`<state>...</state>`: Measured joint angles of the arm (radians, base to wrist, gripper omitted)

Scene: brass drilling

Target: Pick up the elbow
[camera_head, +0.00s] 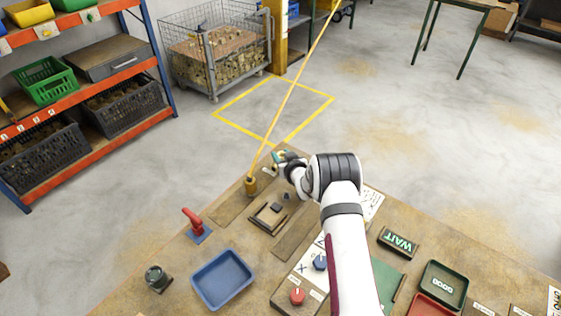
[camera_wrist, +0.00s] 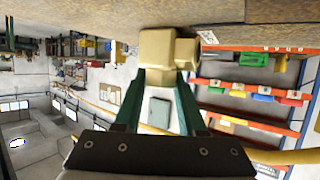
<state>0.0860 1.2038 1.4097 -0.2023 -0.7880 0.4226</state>
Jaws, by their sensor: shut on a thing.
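The brass elbow (camera_wrist: 158,49) shows in the wrist view, a blocky gold-coloured piece with a stub to the right. My gripper (camera_wrist: 162,82) is shut on it, with a green finger on either side. The bench surface lies along the top of this view, close to the elbow. In the head view my gripper (camera_head: 280,157) is at the far edge of the bench, beside the slanting yellow pole. The elbow cannot be made out clearly there.
A yellow pole rises from a base (camera_head: 250,186) left of my gripper. A dark fixture (camera_head: 269,216), a red-handled clamp (camera_head: 194,224), a blue tray (camera_head: 222,279), a button panel with a red knob (camera_head: 297,296), a WAIT sign (camera_head: 398,242) and a GOOD tray (camera_head: 444,285) stand on the bench.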

